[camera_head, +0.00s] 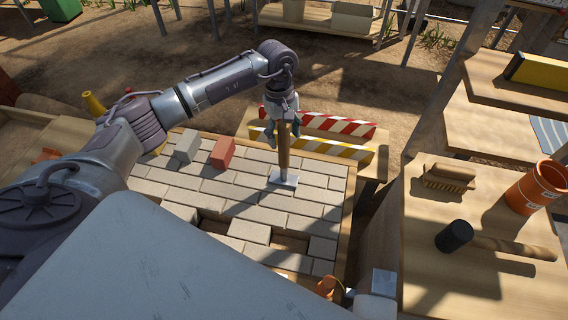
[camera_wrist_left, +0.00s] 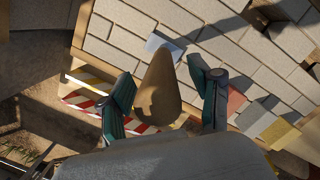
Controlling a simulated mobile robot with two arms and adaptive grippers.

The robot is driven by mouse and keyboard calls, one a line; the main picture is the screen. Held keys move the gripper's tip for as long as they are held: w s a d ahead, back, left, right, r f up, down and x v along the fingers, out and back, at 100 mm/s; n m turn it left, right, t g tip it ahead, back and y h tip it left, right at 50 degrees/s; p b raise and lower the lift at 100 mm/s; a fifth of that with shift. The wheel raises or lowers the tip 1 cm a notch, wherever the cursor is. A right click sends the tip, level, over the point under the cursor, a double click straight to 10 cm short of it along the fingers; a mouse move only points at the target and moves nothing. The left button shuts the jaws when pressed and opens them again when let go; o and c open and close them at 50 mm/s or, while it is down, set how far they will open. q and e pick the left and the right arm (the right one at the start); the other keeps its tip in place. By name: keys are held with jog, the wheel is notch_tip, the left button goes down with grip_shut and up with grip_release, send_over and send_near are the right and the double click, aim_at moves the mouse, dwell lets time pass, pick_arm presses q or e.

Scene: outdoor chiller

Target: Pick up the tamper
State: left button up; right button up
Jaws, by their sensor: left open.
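The tamper has a brown wooden handle (camera_head: 284,148) and a flat grey metal plate (camera_head: 284,178). It stands upright with its plate on the paver-covered table (camera_head: 240,195). My left gripper (camera_head: 281,128) is around the top of the handle. In the left wrist view the handle end (camera_wrist_left: 160,90) lies between the two open fingers (camera_wrist_left: 165,100), with a gap on each side. The plate (camera_wrist_left: 163,48) shows beyond the handle. My right gripper is not seen in either view.
A red brick (camera_head: 222,153) and a grey block (camera_head: 187,146) lie left of the tamper. A black-headed mallet (camera_head: 455,236), a brush (camera_head: 447,178) and an orange bucket (camera_head: 530,186) sit on the right bench.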

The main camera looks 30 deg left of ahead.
pick_arm(q)
jog(key=shift+d+f, duration=0.1)
jog(key=shift+f, duration=0.75)
jog(key=shift+c, duration=0.2)
grip_shut()
jog(key=shift+w+r, duration=0.15)
jog(key=shift+r, duration=0.05)
